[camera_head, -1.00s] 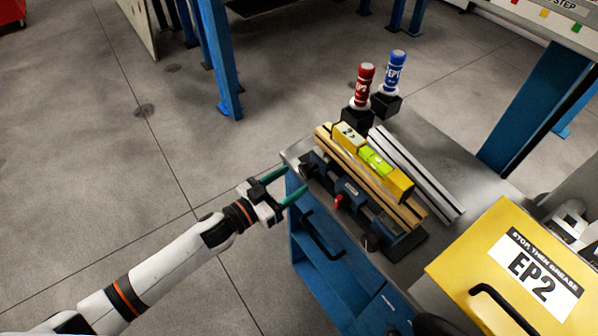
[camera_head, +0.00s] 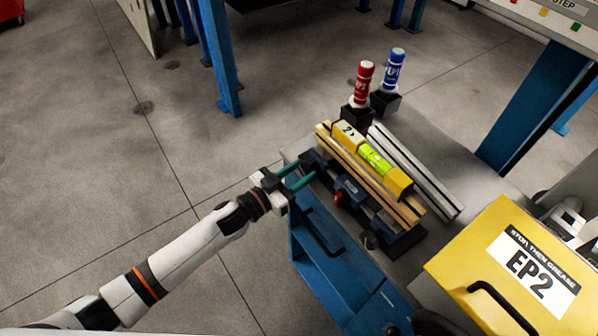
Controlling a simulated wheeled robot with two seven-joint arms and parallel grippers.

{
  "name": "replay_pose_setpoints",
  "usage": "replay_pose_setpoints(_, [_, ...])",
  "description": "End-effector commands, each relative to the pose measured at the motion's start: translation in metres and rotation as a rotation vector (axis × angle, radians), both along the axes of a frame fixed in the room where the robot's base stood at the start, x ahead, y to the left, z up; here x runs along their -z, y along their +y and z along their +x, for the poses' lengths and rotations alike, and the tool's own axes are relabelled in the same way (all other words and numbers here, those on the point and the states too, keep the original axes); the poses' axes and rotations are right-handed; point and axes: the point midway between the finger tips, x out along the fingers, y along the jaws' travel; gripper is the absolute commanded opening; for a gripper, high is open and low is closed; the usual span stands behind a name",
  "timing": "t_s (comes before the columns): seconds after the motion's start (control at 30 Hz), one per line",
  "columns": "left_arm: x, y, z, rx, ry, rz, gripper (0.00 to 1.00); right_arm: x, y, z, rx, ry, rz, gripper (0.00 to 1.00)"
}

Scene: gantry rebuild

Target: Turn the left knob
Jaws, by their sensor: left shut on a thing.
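A blue clamp-like fixture (camera_head: 350,188) sits on the grey bench top, with a wooden beam (camera_head: 357,170) along its top. A yellow spirit level (camera_head: 345,131) with a green vial lies on the beam. The fixture has a dark right knob (camera_head: 369,240) at its near end and a small red part (camera_head: 338,198) in the middle. My left gripper (camera_head: 305,171) has its green fingers at the fixture's left end, shut on the left knob. The fingers and the fixture's shadow mostly hide that knob.
A red bottle (camera_head: 363,84) and a blue bottle (camera_head: 394,70) stand in black holders behind the fixture. A silver rail (camera_head: 420,176) lies to its right. A yellow box marked EP2 (camera_head: 470,243) stands at the right. A black drawer handle (camera_head: 318,238) projects from the blue cabinet.

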Motion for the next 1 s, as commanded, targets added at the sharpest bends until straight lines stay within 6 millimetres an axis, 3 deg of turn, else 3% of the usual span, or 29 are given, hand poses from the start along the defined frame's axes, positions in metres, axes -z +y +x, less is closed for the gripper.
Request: replay_pose_setpoints(1.0, [0.002, 0.001, 0.001, -0.003, -0.396, 0.290, 0.15, 0.020, -0.003, 0.000, -0.004, 0.000, -0.003, 0.00])
